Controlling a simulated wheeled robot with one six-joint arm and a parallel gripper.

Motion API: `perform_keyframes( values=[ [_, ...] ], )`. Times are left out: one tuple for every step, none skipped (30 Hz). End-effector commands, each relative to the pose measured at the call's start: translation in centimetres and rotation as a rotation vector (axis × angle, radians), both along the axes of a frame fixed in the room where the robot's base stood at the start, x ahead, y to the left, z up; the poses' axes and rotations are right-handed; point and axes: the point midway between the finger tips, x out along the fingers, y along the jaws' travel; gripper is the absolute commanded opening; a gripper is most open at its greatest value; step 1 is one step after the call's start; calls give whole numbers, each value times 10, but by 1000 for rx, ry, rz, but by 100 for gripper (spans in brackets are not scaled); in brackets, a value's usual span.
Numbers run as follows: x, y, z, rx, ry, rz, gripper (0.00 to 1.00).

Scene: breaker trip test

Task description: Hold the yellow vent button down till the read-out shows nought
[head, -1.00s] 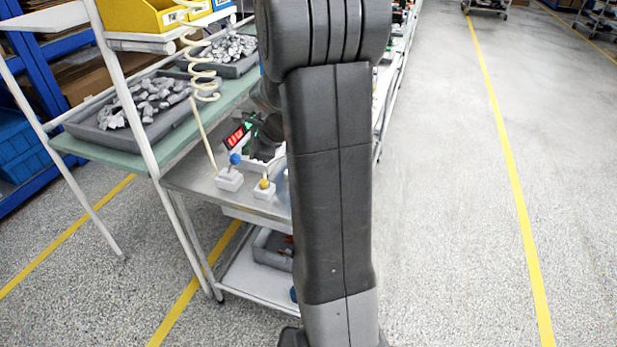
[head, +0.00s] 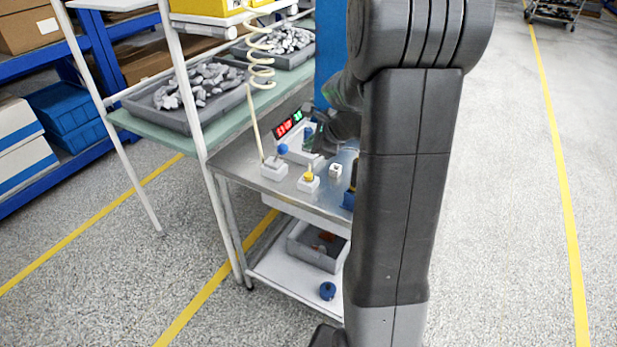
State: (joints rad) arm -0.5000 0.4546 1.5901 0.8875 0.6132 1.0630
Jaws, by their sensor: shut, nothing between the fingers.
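The yellow vent button (head: 309,174) stands up from a small pale box (head: 308,185) on the metal cart top. The read-out (head: 289,124) glows red behind it, with a green part at its right end; its digits are too small to read. My gripper (head: 319,147) is a dark shape above the cart, behind the button and right of the read-out. It is apart from the button in the picture and holds nothing. Its fingertips are small and hard to make out. My arm hides the right part of the cart.
A blue ball knob (head: 282,149) on a pale box (head: 274,169) stands left of the button. A small white block (head: 336,170) and a blue item (head: 349,199) lie to its right. A coiled cream hose (head: 261,70) hangs at the left. Grey trays (head: 190,105) fill the green bench.

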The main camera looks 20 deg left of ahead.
Motion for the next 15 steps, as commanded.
perform_keyframes(
  values=[
    [0, 0, -11, 0, 1, -1, 0],
    [0, 0, -14, 0, 1, -1, 0],
    [0, 0, -20, 0, 1, 0, 0],
    [0, 0, -24, 0, 1, 0, 0],
    [0, 0, -28, 0, 1, 0, 0],
    [0, 0, -33, 0, 1, 0, 0],
    [0, 0, -38, 0, 1, 0, 0],
    [0, 0, -42, 0, 1, 0, 0],
    [0, 0, -47, 0, 1, 0, 0],
    [0, 0, -51, 0, 1, 0, 0],
    [0, 0, -55, 0, 1, 0, 0],
    [0, 0, -60, -1, 2, -1, 0],
    [0, 0, -64, -1, 2, -1, 0],
    [0, 0, -67, -1, 1, -1, 0],
    [0, 0, -70, -1, 1, -1, 0]
  ],
)
